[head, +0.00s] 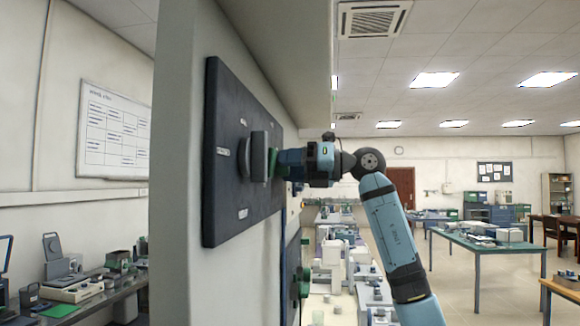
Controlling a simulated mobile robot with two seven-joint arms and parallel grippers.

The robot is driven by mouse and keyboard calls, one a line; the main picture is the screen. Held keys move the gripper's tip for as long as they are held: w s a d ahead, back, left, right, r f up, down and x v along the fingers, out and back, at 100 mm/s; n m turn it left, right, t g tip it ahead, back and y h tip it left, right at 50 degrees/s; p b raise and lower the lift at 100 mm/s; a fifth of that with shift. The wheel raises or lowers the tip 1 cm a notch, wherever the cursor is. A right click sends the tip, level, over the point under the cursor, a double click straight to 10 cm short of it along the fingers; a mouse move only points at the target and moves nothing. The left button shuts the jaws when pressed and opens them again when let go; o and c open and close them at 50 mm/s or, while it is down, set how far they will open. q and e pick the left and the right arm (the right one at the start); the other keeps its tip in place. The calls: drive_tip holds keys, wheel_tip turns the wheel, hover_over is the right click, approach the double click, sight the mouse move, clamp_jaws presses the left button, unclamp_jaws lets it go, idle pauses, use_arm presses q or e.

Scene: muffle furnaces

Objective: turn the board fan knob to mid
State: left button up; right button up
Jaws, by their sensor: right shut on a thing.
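The board fan knob (259,157) is a grey dial with a raised bar grip, on a dark board (226,205) fixed to the wall at the left of the head view. The bar stands roughly upright. Small white labels sit around the dial above, left and below; I cannot read them. My right gripper (272,162) reaches in from the right and is shut on the knob. Its fingertips are partly hidden behind the knob's bar. My left gripper is not in view.
A second dark panel with green knobs (301,282) is lower on the same wall. A bench with instruments (75,285) stands at the left, beyond the wall's edge. Lab tables (487,247) stand at the right. Open floor lies between the tables.

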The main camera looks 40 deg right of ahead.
drive_tip(key=shift+m+p, duration=2.45)
drive_tip(key=shift+m, duration=3.25)
drive_tip(key=o, duration=0.9)
drive_tip(key=shift+f, duration=0.1)
